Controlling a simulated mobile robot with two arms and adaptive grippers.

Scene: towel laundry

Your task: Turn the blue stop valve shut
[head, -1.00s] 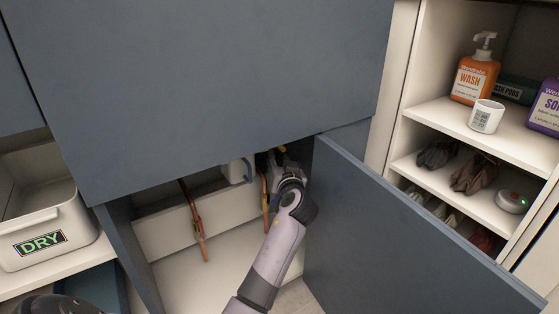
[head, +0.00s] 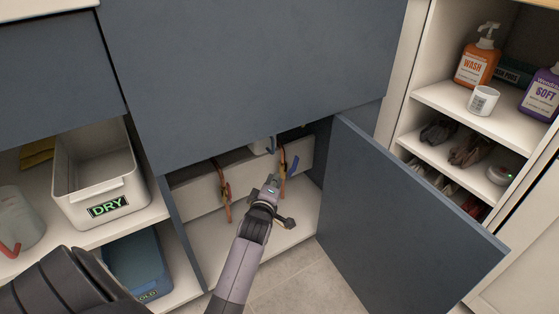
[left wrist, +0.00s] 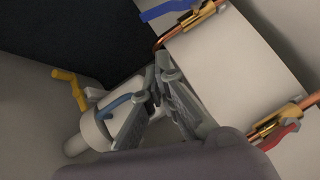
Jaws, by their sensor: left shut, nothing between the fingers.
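The blue stop valve (head: 295,163) is on the right copper pipe inside the open cabinet. In the left wrist view its blue lever (left wrist: 162,10) sticks out to the left from a brass body, at an angle to the pipe. My left gripper (head: 273,182) is shut and empty, in front of and below the valve, apart from it. Its closed fingers also show in the left wrist view (left wrist: 160,82). A second valve with a red lever (left wrist: 277,136) is on the other copper pipe (head: 224,190). My right gripper is not in view.
The cabinet door (head: 400,215) stands open on the right. A white fitting with a blue handle (left wrist: 117,104) and a yellow handle (left wrist: 70,88) are near my fingers. The white DRY bin (head: 75,205) is at left; shelves (head: 470,110) hold bottles at right.

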